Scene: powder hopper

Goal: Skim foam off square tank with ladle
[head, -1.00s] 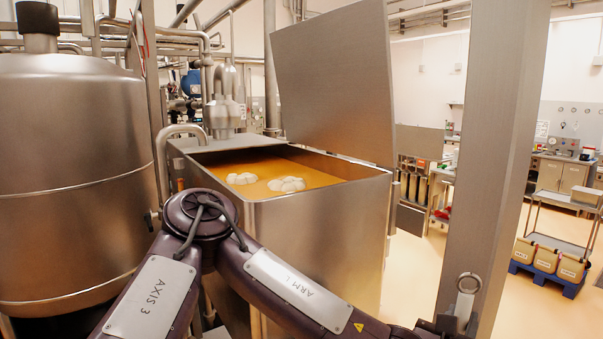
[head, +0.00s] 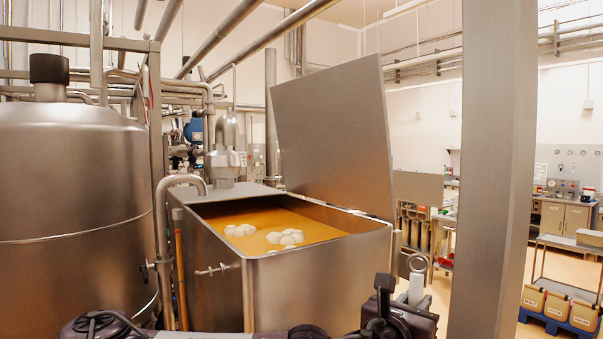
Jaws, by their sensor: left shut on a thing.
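The square tank (head: 318,292) stands open in the middle of the head view, filled with orange-brown liquid (head: 250,215). Two white foam clumps float on it, one to the left (head: 240,230) and one nearer the middle (head: 286,237). My left gripper (head: 408,312) is low in the picture, in front of the tank's right corner and outside it. It is shut on a grey handle with a ring at its top, seemingly the ladle (head: 416,288). The ladle's bowl is out of view. My right gripper is not in view.
The tank's raised lid (head: 335,135) stands at its back right. A thick steel post (head: 495,170) rises close on the right. A round steel vessel (head: 70,210) and a bent pipe (head: 162,240) are at left. A cart with bins (head: 557,302) is far right.

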